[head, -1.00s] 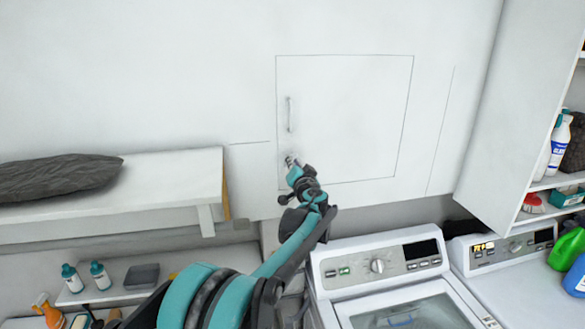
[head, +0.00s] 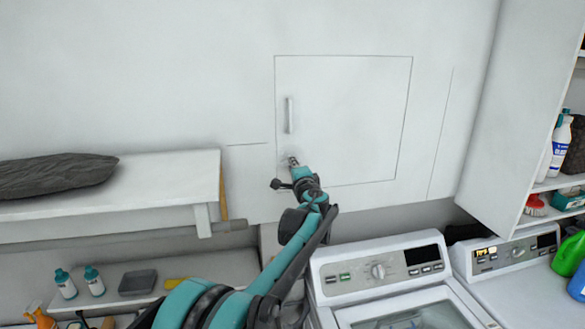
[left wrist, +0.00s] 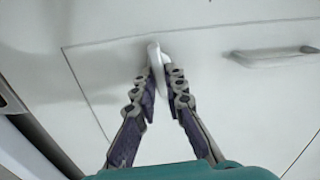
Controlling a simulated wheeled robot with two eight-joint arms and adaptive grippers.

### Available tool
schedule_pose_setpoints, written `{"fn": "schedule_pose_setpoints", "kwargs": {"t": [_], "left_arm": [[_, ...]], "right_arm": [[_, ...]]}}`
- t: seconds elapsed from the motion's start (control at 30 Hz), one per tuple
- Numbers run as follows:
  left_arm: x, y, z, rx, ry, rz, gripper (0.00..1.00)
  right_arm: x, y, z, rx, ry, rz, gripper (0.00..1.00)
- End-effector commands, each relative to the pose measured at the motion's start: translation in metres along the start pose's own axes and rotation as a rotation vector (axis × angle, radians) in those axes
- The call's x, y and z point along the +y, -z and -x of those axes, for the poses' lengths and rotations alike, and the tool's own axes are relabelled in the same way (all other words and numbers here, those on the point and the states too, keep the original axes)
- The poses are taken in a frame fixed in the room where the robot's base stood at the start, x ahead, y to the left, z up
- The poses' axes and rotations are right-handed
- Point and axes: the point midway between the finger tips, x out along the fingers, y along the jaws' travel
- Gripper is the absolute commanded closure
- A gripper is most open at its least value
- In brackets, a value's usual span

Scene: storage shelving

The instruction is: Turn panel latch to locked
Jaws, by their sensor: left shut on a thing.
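The white square panel (head: 350,120) is set flush in the wall, with a vertical handle (head: 289,115) near its left edge. My left gripper (head: 292,162) is at the panel's lower left, below the handle. In the left wrist view, the fingers of my left gripper (left wrist: 162,80) are closed around a small white latch (left wrist: 155,58) on the panel (left wrist: 205,90). The handle shows at the right of that view (left wrist: 275,54). In the head view the latch is mostly hidden by the gripper. My right gripper is in neither view.
A white shelf (head: 130,195) with a dark grey bag (head: 55,177) is left of the panel. Washing machines (head: 385,270) stand below right. An open shelf unit (head: 528,130) with bottles is at the far right. The wall around the panel is clear.

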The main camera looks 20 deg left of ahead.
Motion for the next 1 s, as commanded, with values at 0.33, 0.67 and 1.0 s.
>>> {"fn": "schedule_pose_setpoints", "kwargs": {"t": [0.33,0.67,1.0], "left_arm": [[0.0013,0.0010,0.0004,0.003,-0.001,-0.096,1.00],[0.0011,0.0010,0.0003,0.003,-0.001,-0.105,1.00],[0.0010,0.0006,0.0002,0.002,0.000,-0.104,0.68]], "right_arm": [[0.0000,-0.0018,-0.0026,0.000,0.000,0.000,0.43],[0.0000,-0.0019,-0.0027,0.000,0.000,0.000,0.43],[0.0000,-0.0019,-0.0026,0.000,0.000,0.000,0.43]]}}
